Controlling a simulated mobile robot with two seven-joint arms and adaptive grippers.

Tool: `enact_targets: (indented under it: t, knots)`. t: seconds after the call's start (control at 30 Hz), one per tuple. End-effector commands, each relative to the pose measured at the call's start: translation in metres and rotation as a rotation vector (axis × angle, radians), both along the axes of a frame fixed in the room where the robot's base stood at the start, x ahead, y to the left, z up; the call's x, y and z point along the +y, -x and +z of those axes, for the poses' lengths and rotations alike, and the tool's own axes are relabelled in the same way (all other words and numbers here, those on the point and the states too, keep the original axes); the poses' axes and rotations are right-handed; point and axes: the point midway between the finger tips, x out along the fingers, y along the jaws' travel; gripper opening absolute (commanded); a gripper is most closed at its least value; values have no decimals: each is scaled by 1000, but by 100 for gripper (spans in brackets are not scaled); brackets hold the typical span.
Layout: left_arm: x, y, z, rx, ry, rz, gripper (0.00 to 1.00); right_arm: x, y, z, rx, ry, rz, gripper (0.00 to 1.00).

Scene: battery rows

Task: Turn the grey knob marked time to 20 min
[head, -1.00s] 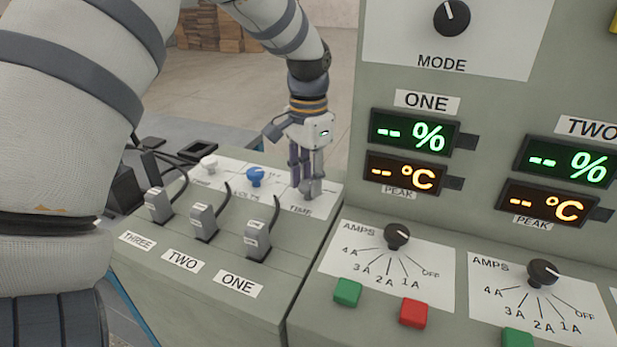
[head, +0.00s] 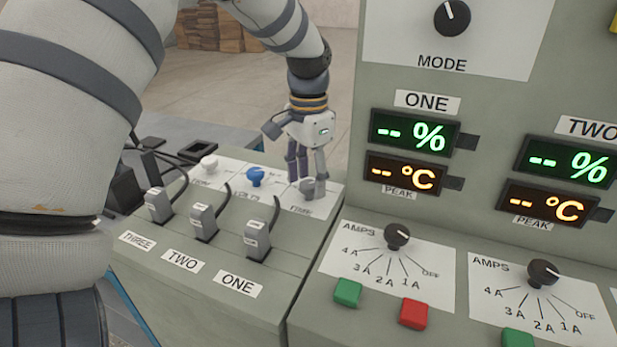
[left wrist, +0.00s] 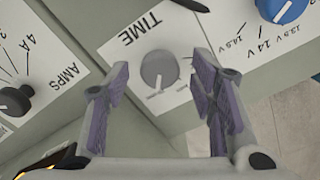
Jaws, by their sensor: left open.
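The grey time knob (left wrist: 159,70) sits on a white plate marked TIME (left wrist: 142,28) in the left wrist view. A pale pointer line shows on its lower side in that picture; the scale marks beside it are too faint or covered to read. In the head view the knob (head: 307,186) shows small at the right end of the knob row, partly behind a finger. My left gripper (head: 308,182) points down over it. Its fingers are open, one on each side of the knob and apart from it in the left wrist view (left wrist: 160,84). My right gripper is not in view.
A blue knob (head: 255,177) and a white knob (head: 208,165) stand left of the grey one. Several plugs with black cables, such as plug ONE (head: 257,238), stand in front. The tall panel with displays (head: 414,132) rises close on the right.

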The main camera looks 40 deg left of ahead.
Motion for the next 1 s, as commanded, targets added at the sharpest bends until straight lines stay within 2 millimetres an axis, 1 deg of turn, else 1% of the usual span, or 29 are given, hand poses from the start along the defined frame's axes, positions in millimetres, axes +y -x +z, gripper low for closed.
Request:
enact_targets:
  t: [0.07, 0.3, 0.4, 0.47, 0.6, 1.0]
  knots:
    - [0, -1, 15, -6, -2, 0, 51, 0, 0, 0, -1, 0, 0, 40]
    - [0, -1, 80, -8, -2, 0, 51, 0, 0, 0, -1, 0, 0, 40]
    - [0, -1, 100, -5, -2, 0, 51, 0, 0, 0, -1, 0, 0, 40]
    - [0, -1, 108, -3, -1, 0, 51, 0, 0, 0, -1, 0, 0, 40]
    - [0, 0, 116, -1, -1, -1, 51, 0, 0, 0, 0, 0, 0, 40]
    - [0, 0, 116, -1, -1, 0, 51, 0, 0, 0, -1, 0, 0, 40]
